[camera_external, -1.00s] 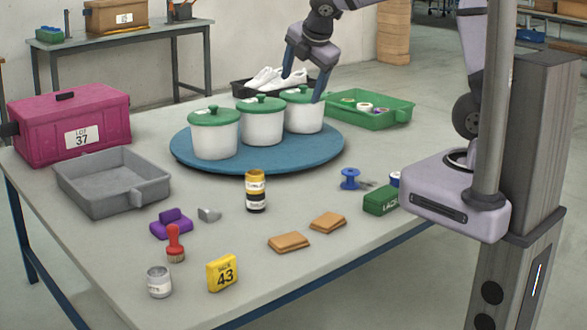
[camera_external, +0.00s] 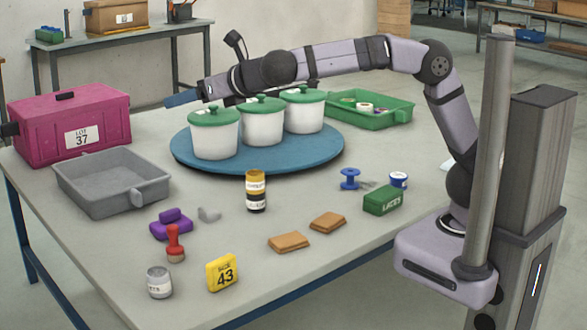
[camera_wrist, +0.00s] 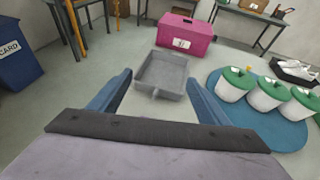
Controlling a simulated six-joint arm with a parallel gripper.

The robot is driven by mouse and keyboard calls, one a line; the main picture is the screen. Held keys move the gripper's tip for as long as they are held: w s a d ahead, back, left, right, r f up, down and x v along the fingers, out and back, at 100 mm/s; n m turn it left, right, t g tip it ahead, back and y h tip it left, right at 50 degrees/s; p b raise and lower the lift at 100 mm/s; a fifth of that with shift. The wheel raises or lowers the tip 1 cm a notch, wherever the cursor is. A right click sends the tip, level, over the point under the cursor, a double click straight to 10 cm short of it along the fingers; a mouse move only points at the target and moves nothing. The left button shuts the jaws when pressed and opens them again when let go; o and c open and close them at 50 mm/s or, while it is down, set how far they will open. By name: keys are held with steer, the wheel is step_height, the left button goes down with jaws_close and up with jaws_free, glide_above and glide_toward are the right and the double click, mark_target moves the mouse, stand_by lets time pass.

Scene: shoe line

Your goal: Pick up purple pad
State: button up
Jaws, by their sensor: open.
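The purple pad (camera_external: 172,229) lies on the near left part of the table in the external view, with a raised purple piece at its back. It does not show in the wrist view. My gripper (camera_external: 184,98) is at the left end of my outstretched arm, above the table behind the left white pot, well away from the pad. In the wrist view its two blue fingers (camera_wrist: 160,95) are wide apart with nothing between them. They face the grey tray and the magenta box.
A red stamp (camera_external: 175,245) and a grey piece (camera_external: 209,214) lie close to the pad. The grey tray (camera_external: 84,201) stands behind it. White pots with green lids (camera_external: 214,136) stand on a blue turntable (camera_external: 330,153). A dark jar (camera_external: 256,190) stands to the right.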

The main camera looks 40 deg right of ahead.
glide_toward(171, 211)
steer(key=x, duration=0.4)
steer(key=shift+f, duration=0.35)
steer(key=shift+r+x, duration=0.15)
steer(key=shift+x, duration=1.45)
steer(key=shift+r+x, duration=0.1)
steer(key=shift+x, duration=1.5)
steer(key=shift+a, duration=0.1)
steer(key=c, duration=1.2)
